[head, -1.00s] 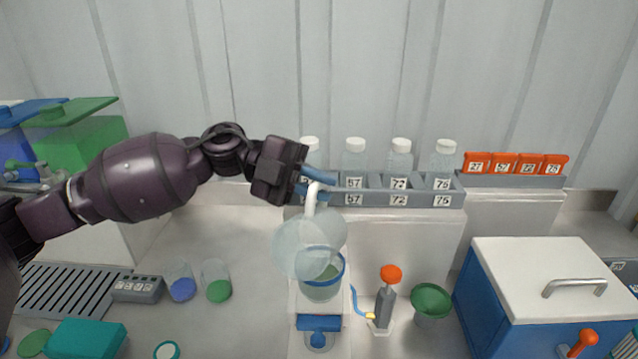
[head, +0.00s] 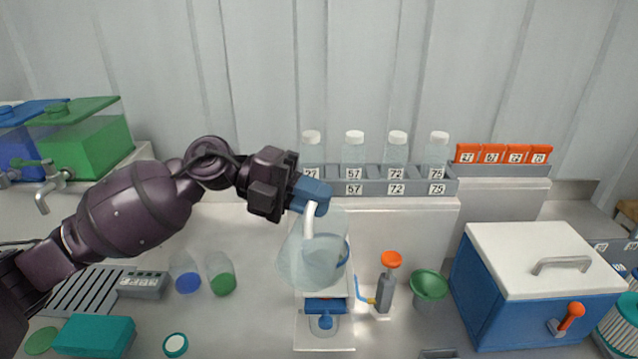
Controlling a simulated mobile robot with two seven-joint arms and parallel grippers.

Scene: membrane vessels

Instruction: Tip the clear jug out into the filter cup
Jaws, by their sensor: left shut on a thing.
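My left gripper (head: 311,196), with blue fingers, is shut on the white handle of the clear jug (head: 308,264). The jug hangs tilted below the fingers, in front of the filter cup (head: 346,252). Only part of the cup's blue rim shows, behind and to the right of the jug. The jug hides most of the cup, so I cannot tell its level or whether the two touch. I see no clear liquid in the jug. My right gripper is not in view.
The cup's white stand (head: 325,338) has a blue clamp. A hand pump (head: 387,285) with an orange knob and a green funnel (head: 429,286) stand to its right. Behind is a grey rack (head: 380,188) of bottles. A blue cooler (head: 480,300) stands right; two small beakers (head: 221,275) stand left.

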